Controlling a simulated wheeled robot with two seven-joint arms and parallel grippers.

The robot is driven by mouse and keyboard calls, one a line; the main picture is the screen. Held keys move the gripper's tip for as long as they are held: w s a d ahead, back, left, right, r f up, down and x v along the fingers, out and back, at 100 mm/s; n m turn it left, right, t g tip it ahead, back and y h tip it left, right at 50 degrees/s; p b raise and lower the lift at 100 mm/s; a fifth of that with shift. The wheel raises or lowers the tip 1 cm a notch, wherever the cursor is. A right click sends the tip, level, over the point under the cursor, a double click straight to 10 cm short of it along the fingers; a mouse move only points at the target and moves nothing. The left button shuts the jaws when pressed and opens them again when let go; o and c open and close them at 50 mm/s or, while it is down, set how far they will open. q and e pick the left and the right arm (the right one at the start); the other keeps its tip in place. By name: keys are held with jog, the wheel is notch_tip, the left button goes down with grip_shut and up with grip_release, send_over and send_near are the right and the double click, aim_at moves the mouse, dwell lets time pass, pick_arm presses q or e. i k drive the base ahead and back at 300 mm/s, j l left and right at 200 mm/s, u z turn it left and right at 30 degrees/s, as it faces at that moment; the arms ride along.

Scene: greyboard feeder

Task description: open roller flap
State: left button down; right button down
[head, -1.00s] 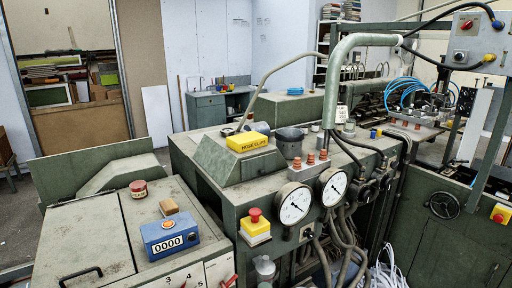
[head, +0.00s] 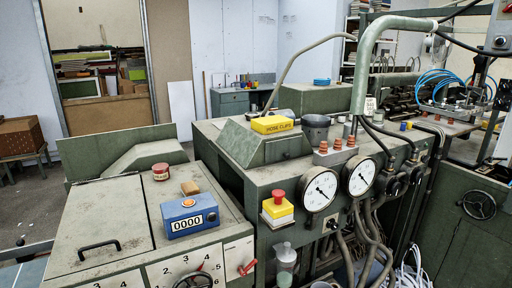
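The green machine's left cabinet has a flat top panel (head: 95,215) with a black bar handle (head: 100,250) near its front edge. This looks like the roller flap, and it lies flat and shut. A seam separates it from the top surface to its right. No label on it can be read. Neither of my grippers shows in the head view, so their state and position are hidden.
A yellow emergency-stop box (head: 278,208) and gauges (head: 319,191) are further right. Open floor (head: 30,200) lies to the left.

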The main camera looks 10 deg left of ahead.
aim_at(101, 223)
jog(key=u, duration=1.3)
